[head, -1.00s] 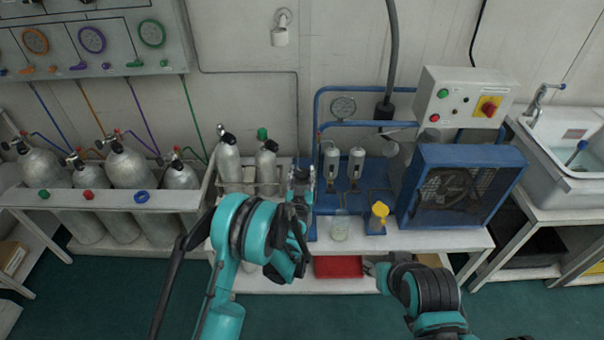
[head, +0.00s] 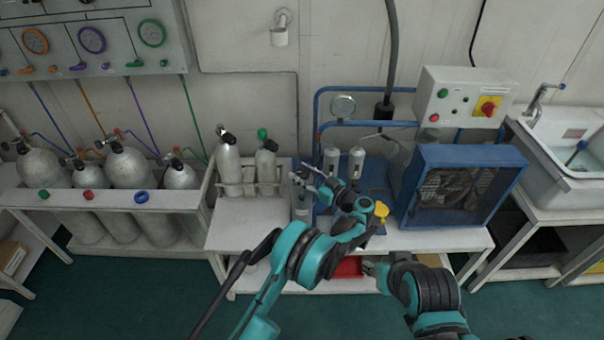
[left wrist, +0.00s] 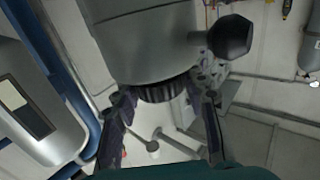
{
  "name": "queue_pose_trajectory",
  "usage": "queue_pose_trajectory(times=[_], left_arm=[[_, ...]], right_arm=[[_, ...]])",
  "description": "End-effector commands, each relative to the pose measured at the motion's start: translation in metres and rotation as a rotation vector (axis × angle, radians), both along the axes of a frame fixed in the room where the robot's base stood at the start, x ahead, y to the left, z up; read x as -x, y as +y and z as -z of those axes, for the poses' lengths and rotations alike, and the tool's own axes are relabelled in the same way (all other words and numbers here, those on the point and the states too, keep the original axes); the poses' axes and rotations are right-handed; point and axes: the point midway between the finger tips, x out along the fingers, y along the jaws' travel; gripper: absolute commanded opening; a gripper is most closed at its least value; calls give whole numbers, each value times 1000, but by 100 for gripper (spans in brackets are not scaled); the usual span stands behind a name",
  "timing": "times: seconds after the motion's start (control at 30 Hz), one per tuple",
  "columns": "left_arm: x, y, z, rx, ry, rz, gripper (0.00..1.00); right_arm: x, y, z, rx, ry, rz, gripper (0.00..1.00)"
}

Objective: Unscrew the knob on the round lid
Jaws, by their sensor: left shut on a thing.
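A grey metal cylinder (head: 302,205) stands on the white bench, left of the blue base. It fills the top of the left wrist view (left wrist: 150,40), with a black faceted knob (left wrist: 230,38) on its side. A dark ribbed round knob (left wrist: 163,90) sits at the cylinder's end. My left gripper (head: 312,183) reaches in from the right at the cylinder's top. In the left wrist view its fingers (left wrist: 165,118) are either side of the ribbed knob, shut on it. The lid's face is hidden. My right gripper (head: 375,268) is low at the bench front, its jaws unclear.
Two filter canisters (head: 356,162) stand behind my left gripper. A yellow-topped item (head: 381,209) is close right of my left wrist. A blue caged fan unit (head: 462,190) stands at the right, and grey bottles (head: 229,162) at the left. A red tray (head: 348,267) lies below.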

Motion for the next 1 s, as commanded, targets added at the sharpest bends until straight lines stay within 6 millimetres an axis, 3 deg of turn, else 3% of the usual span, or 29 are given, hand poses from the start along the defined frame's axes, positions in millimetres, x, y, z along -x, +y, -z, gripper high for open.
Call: queue_pose_trajectory(times=[0.4,1.0], left_arm=[[-1,1,0,1,-1,-216,14],[-1,2,0,1,-1,-256,14]], right_arm=[[0,0,0,0,0,0,40],[0,0,0,0,0,0,40]])
